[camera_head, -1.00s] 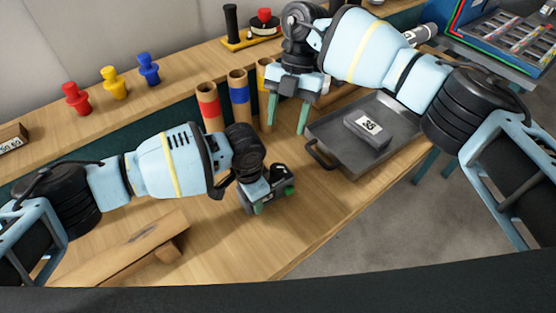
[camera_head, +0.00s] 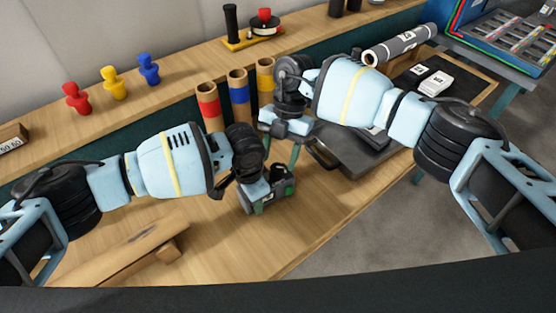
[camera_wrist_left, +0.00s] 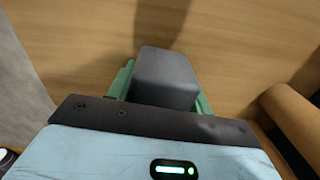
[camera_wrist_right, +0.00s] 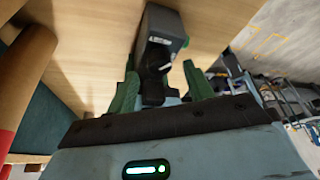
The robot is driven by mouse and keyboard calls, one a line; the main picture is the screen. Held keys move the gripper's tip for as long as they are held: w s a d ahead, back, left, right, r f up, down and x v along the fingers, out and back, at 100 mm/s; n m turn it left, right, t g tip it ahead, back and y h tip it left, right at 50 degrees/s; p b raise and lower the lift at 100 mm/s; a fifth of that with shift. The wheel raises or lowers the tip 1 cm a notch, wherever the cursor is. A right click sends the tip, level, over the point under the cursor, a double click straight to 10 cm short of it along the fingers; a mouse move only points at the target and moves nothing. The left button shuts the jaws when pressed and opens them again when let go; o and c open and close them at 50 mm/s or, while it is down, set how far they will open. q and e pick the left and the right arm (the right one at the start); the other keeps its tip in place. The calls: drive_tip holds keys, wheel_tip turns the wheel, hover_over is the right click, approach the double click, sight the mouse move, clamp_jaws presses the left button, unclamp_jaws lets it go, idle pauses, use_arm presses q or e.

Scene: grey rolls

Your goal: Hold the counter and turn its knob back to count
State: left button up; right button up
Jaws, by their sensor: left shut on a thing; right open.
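The counter (camera_wrist_left: 167,78) is a dark grey box held between the green fingers of my left gripper (camera_head: 268,200), a little above or on the bench; I cannot tell which. In the right wrist view the counter (camera_wrist_right: 163,22) shows a small display and a black knob (camera_wrist_right: 155,60) on the face towards my right gripper. My right gripper (camera_wrist_right: 159,75) is open, its green fingers on either side of the knob with gaps visible. In the head view my right gripper (camera_head: 282,148) is just above and behind the counter, fingers pointing down. The display's digits are too small to read.
A dark tray (camera_head: 352,160) stands right of the grippers, partly hidden by my right arm. Red, blue and yellow banded tubes (camera_head: 238,95) stand close behind. Coloured pegs (camera_head: 113,83) stand on the back shelf.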

sight(277, 170)
drive_tip(key=shift+x, duration=1.05)
drive_tip(key=c, duration=1)
drive_tip(key=m, duration=0.2)
drive_tip(key=m+t+y, duration=0.1)
drive_tip(key=m, duration=0.2)
drive_tip(key=shift+s+d+m+y, duration=0.1)
drive_tip(key=shift+m+y, duration=0.2)
drive_tip(key=m+t, duration=0.1)
drive_tip(key=m, duration=0.1)
drive_tip(key=m+t, duration=0.1)
drive_tip(key=m, duration=0.2)
drive_tip(key=shift+s+t+y, duration=0.1)
drive_tip(key=shift+t+y, duration=0.2)
drive_tip(key=shift+y, duration=0.1)
drive_tip(key=shift+m, duration=0.3)
